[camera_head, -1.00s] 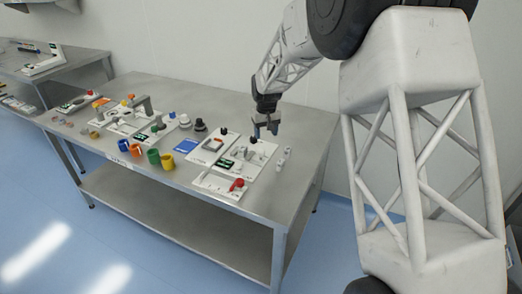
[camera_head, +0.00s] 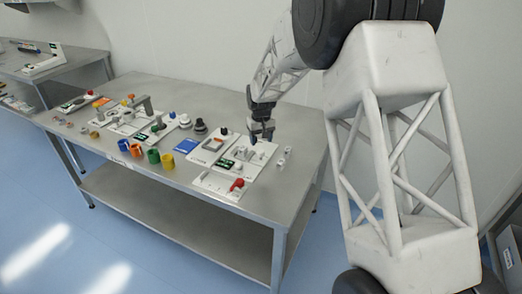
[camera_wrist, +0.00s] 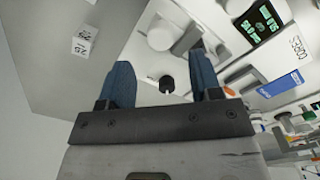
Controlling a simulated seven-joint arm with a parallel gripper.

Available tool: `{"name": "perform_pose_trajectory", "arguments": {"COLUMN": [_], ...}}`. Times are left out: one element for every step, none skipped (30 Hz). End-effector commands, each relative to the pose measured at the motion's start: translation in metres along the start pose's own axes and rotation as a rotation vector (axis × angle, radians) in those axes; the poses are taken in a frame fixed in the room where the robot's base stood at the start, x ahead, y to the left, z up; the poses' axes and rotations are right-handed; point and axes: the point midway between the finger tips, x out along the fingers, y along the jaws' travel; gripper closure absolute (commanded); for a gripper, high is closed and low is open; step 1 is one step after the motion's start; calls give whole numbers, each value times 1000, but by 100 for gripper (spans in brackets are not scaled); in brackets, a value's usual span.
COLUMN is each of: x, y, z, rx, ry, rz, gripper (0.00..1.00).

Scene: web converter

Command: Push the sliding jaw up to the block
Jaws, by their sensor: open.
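A white fixture plate (camera_head: 262,157) lies on the steel table below my gripper, with small light-grey and white parts (camera_head: 243,154) on it. These look like the jaw and block, but I cannot tell which is which. In the wrist view a pale rounded part (camera_wrist: 163,36) and a grey upright part (camera_wrist: 187,38) stand close together on the plate, beyond my fingers. A black knob (camera_wrist: 167,84) shows between the fingers. My gripper (camera_head: 262,139) is above the plate's far side, pointing down, open and empty. Its two blue fingers (camera_wrist: 164,78) are apart in the wrist view.
A green-lit display (camera_wrist: 258,23) is beside the parts. A panel with a red knob (camera_head: 237,185) lies at the front edge. Small labelled pieces (camera_head: 284,156) are to the right. Coloured cups (camera_head: 153,157) and other devices fill the left. Bare table (camera_head: 302,125) shows at the right.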

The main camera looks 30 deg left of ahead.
Motion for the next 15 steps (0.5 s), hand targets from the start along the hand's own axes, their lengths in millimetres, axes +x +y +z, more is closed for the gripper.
{"name": "perform_pose_trajectory", "arguments": {"x": [7, 11, 16, 20, 24, 28, 32, 35, 39, 42, 45, 48, 49, 51, 52], "y": [0, 0, 0, 0, 0, 0, 0, 0, 0, 0, 0, 0, 0, 0, 0], "z": [0, 0, 0, 1, 1, 1, 1, 0, 0, 0, 0, 0, 0, 0, 0], "rx": [0, 0, 0, 0, 0, 0, 0, 0, 0, 0, 0, 0, 0, 0, 0], "ry": [-2, -2, -3, -3, -3, -3, -2, -2, -2, -2, -2, -2, -2, -2, -1], "rz": [0, 0, 0, 0, 0, 0, 0, 0, 0, 0, 0, 0, 0, 0, 0], "gripper": [42, 42, 42, 42, 42, 42, 42, 42, 42, 42, 42, 42, 42, 42, 42]}}
